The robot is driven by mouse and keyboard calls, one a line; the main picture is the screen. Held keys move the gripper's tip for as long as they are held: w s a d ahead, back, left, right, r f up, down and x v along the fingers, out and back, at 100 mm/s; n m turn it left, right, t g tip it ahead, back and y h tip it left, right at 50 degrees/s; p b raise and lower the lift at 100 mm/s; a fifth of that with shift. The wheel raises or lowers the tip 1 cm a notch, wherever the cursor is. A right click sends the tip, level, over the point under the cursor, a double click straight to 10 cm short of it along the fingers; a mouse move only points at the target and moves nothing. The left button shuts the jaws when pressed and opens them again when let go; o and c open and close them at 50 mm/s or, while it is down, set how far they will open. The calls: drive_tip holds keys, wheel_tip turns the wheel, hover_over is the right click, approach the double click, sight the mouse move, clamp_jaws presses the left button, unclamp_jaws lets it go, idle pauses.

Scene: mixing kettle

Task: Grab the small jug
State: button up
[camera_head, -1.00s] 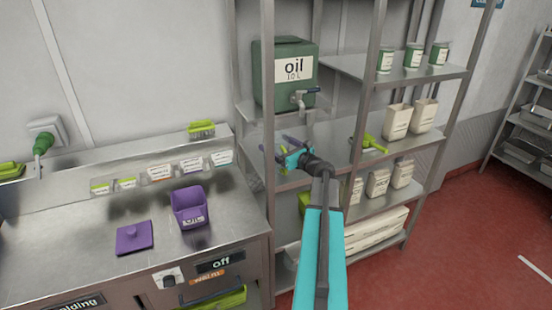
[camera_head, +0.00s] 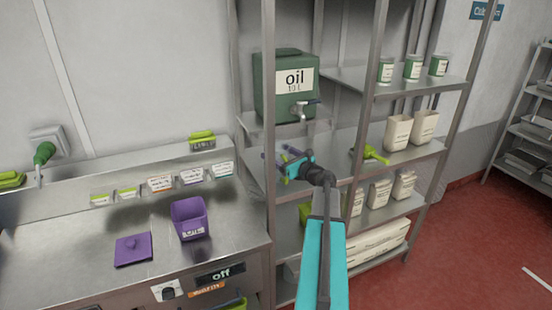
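A small lime-green item with a handle (camera_head: 369,154) lies on the middle shelf, right of my gripper; it looks like the small jug, but it is too small to be sure. My gripper (camera_head: 275,157), with a turquoise wrist and purplish fingers, is in front of the same shelf, below the oil container's tap. Its fingers appear spread apart, with nothing seen between them. It is apart from the lime-green item.
A green oil container (camera_head: 282,84) with a tap stands on the shelf rack above my gripper. Rack posts (camera_head: 270,120) stand close to my arm. A purple container (camera_head: 188,216) and purple lid (camera_head: 133,249) are on the left counter.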

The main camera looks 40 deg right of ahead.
drive_tip(key=s+r+b, duration=0.1)
drive_tip(key=s+b, duration=0.2)
drive_tip(key=s, duration=0.6)
drive_tip(key=s+a+r+b, duration=0.1)
drive_tip(key=s+b, duration=0.1)
drive_tip(key=s, duration=0.7)
drive_tip(key=shift+a+r+b, duration=0.15)
drive_tip(key=shift+r+b, duration=0.1)
drive_tip(key=shift+b, duration=0.15)
